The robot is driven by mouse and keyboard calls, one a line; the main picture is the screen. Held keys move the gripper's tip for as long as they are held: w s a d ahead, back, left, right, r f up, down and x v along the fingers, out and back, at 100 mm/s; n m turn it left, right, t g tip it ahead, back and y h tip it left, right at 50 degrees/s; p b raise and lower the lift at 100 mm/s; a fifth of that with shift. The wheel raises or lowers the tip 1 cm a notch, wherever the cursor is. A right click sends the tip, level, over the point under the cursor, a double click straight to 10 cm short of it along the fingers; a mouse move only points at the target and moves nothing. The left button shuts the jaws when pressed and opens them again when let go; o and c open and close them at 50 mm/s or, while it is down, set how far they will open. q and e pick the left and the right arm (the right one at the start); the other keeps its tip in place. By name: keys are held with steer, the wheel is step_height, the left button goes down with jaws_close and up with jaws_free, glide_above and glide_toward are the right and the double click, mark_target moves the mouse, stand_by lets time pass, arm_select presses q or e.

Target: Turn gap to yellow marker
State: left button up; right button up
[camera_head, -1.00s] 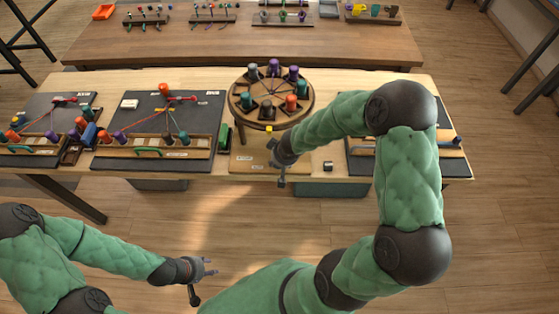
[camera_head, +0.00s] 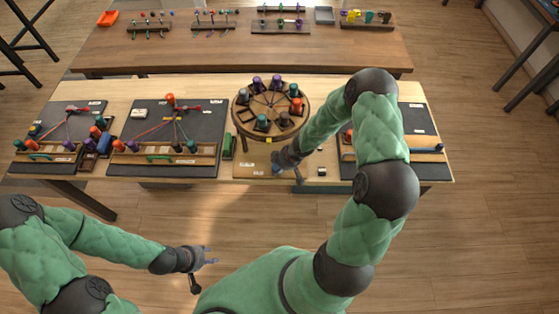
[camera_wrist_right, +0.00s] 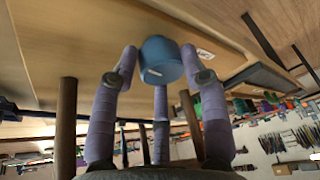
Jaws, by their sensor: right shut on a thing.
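The round wooden braiding disc (camera_head: 268,103) carries several coloured bobbins around its rim. A wider empty stretch shows at its lower left, between a grey bobbin (camera_head: 243,96) and a teal bobbin (camera_head: 262,122). The small yellow marker (camera_head: 269,140) is at the disc's front side. My right gripper (camera_head: 279,168) is in front of the disc and the marker, above the bench's front edge. In the wrist view its fingers close around a blue cylindrical bobbin (camera_wrist_right: 161,61). My left gripper (camera_head: 208,256) is open and empty, low over the floor.
A dark board with cords and a bobbin rack (camera_head: 165,152) lies left of the disc. Another dark board (camera_head: 415,120) lies to the right, partly behind my right arm. A small black-and-white block (camera_head: 322,171) sits near the front edge. A second table (camera_head: 240,50) stands behind.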

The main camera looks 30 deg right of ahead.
steer(key=shift+w+a+r+n+g+y+p, duration=0.15)
steer(key=shift+n+p, duration=0.55)
steer(key=shift+p, duration=1.35)
steer(key=shift+d+r+n+g+y+p, duration=0.2)
steer(key=shift+n+p, duration=0.5)
steer(key=shift+p, duration=1.4)
steer(key=shift+w+a+n+g+y+p, duration=0.2)
steer(key=shift+n+p, duration=0.5)
steer(key=shift+p, duration=1.35)
steer(key=p, duration=0.2)
steer(key=shift+s+f+n+p, duration=0.1)
steer(key=shift+n+p, duration=0.2)
steer(key=shift+n, duration=0.1)
steer(key=shift+f+y+p, duration=0.1)
steer(key=shift+y+p, duration=0.15)
steer(key=shift+p, duration=0.25)
steer(key=o, duration=1.1)
steer(key=shift+a, duration=0.15)
steer(key=shift+s+d, duration=0.1)
steer(key=shift+d, duration=0.2)
steer(key=v, duration=1.1)
steer(key=shift+a+r, duration=0.15)
steer(key=shift+r, duration=0.3)
